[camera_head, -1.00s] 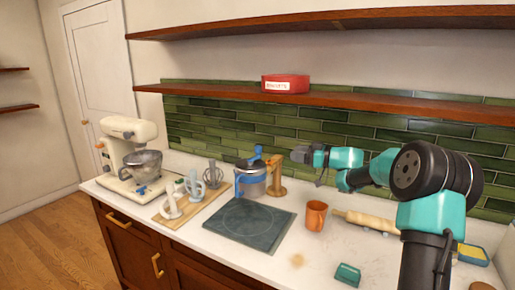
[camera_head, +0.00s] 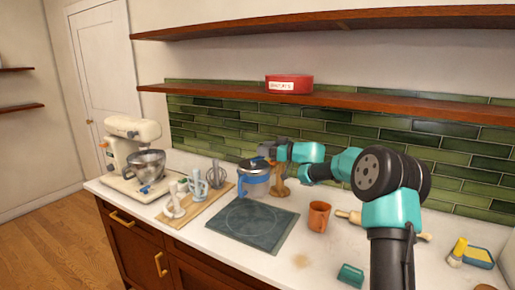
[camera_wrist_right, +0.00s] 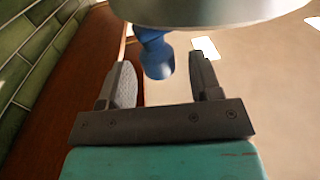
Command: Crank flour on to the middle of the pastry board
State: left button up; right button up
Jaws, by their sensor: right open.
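The pastry board (camera_head: 240,228) is a dark square slab with a ring marked on it, lying bare on the counter. Behind it stands the flour sifter (camera_head: 253,187), a metal can with blue parts, beside a wooden stand (camera_head: 281,182). My right gripper (camera_head: 266,149) is at the sifter's top. In the right wrist view a blue crank knob (camera_wrist_right: 156,55) shows between the open fingers, with gaps on both sides; the sifter's pale metal body (camera_wrist_right: 210,10) fills the top edge. Whether the knob touches a finger is unclear. My left gripper is out of view.
An orange mug (camera_head: 318,218) stands right of the board, with a rolling pin (camera_head: 348,216) behind my arm. Whisk attachments on a wooden board (camera_head: 200,206) and a cream mixer (camera_head: 128,160) are left. A shelf (camera_head: 350,99) runs above.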

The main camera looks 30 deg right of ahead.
jog(key=shift+x, duration=1.8)
jog(key=c, duration=0.9)
jog(key=shift+c, duration=0.2)
